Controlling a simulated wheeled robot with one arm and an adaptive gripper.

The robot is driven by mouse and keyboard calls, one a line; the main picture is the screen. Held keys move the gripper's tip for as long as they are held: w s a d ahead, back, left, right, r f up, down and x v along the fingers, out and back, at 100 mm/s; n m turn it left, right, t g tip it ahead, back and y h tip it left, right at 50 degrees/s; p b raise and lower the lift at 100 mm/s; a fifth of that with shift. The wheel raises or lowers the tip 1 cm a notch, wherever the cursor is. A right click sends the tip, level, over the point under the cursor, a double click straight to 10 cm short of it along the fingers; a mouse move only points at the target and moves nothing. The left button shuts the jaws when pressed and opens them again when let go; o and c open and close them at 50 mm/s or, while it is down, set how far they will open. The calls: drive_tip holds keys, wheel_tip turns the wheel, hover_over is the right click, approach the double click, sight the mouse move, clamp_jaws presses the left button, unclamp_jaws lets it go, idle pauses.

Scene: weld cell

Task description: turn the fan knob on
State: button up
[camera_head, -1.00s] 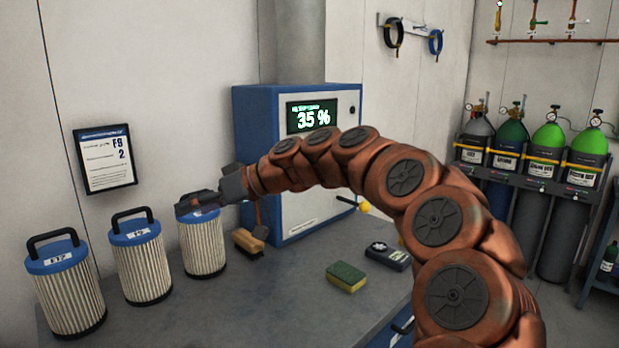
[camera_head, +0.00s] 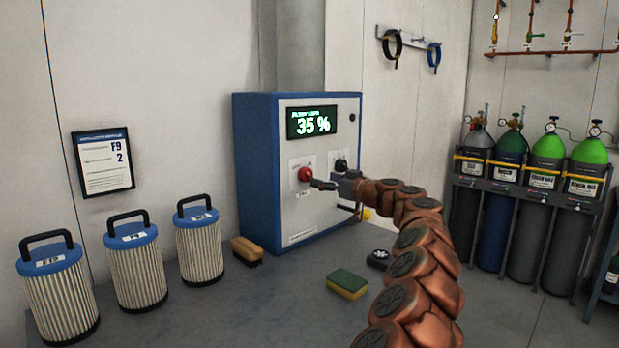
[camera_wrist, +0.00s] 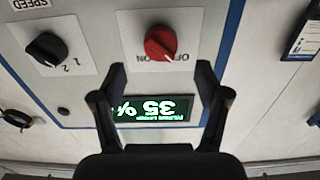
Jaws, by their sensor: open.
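The red fan knob (camera_head: 305,174) is on the front panel of the blue and white cabinet (camera_head: 258,165). In the wrist view the red knob (camera_wrist: 160,42) sits on a white plate marked with OFF and ON lettering, partly covered. My gripper (camera_head: 316,184) is in front of the panel, close to the red knob. In the wrist view my gripper (camera_wrist: 161,70) is open and empty, its fingertips either side of the knob's line and just short of it.
A black speed knob (camera_wrist: 47,48) is beside the red one. A display (camera_head: 311,122) reads 35 %. Filter cartridges (camera_head: 137,270), a brush (camera_head: 248,251) and a sponge (camera_head: 347,284) stand on the bench. Gas cylinders (camera_head: 545,175) are at right.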

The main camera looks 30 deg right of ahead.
sight(311, 176)
drive_tip(key=shift+p+x, duration=1.1)
drive_tip(key=shift+x, duration=2.3)
drive_tip(key=shift+a, duration=0.1)
drive_tip(key=c, duration=1.2)
